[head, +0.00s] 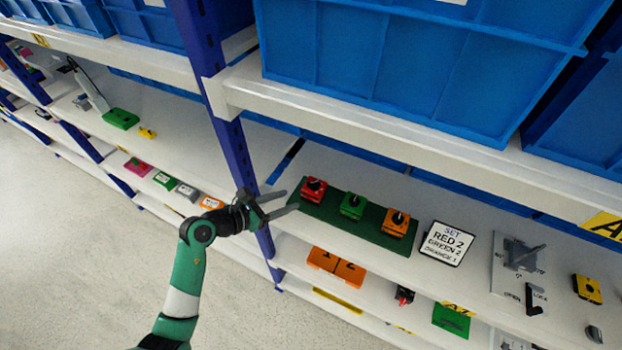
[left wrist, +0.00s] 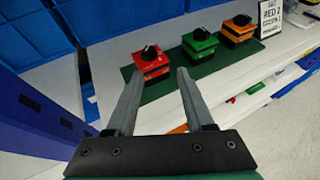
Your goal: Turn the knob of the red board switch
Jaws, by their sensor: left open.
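The red board switch (head: 313,189) stands at the left end of a dark green mat (head: 328,213) on the shelf, with a black knob on top. In the left wrist view the red switch (left wrist: 151,66) lies beyond and between my fingertips. My left gripper (head: 286,201) is open and empty, just left of the red switch and apart from it. Its two grey fingers also show in the left wrist view (left wrist: 156,80), pointing toward the switch. My right gripper is in neither view.
A green switch (head: 352,205) and an orange switch (head: 397,222) stand right of the red one. A sign (head: 447,243) reads "SET RED 2, GREEN 2, ORANGE 1". A blue post (head: 238,150) rises close beside my gripper. Blue bins (head: 400,55) sit on the shelf above.

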